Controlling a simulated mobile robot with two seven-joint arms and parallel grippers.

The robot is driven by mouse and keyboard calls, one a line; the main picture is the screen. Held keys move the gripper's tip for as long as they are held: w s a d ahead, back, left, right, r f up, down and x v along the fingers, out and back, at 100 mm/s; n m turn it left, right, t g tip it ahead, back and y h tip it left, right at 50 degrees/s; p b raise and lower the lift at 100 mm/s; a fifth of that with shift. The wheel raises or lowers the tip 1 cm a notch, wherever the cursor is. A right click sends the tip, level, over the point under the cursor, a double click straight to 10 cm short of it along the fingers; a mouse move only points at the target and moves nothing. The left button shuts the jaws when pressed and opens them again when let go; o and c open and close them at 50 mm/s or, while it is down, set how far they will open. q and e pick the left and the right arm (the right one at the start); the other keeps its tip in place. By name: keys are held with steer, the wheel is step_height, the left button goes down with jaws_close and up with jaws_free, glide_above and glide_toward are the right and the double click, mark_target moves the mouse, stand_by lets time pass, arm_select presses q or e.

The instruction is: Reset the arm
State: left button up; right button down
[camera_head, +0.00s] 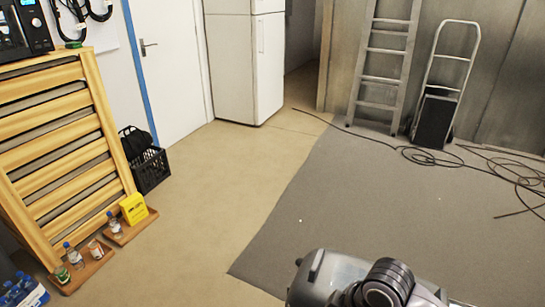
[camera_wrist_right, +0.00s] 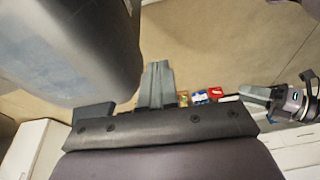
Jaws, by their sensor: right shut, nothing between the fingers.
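My right gripper (camera_wrist_right: 157,83) shows in the right wrist view as grey fingers beyond a dark housing. Its fingers are together with nothing between them. In the head view my right arm (camera_head: 370,285) shows at the bottom right edge; its gripper is out of that picture. A grey and dark jointed part with a small green light is at the right of the wrist view. It looks like my left arm's end (camera_wrist_right: 290,100), but its finger state is unclear. The left arm does not show in the head view.
A slatted wooden rack (camera_head: 60,150) with small bottles and a yellow box (camera_head: 133,208) stands at left, a black crate (camera_head: 150,170) beside it. A white fridge (camera_head: 235,65), ladder (camera_head: 385,60) and hand truck (camera_head: 435,110) stand behind. Cables (camera_head: 425,155) lie on grey flooring. The middle floor is clear.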

steer(key=s+d+m+t+h, duration=0.2)
steer(key=s+d+m, duration=0.85)
steer(key=s, duration=0.35)
steer(key=w+a+f+t+y, duration=0.1)
steer(key=w+a+f+t, duration=0.1)
steer(key=w+f+t, duration=0.4)
steer(key=shift+f+n+t, duration=0.35)
steer(key=shift+f+t, duration=0.15)
steer(key=shift+f, duration=1.1)
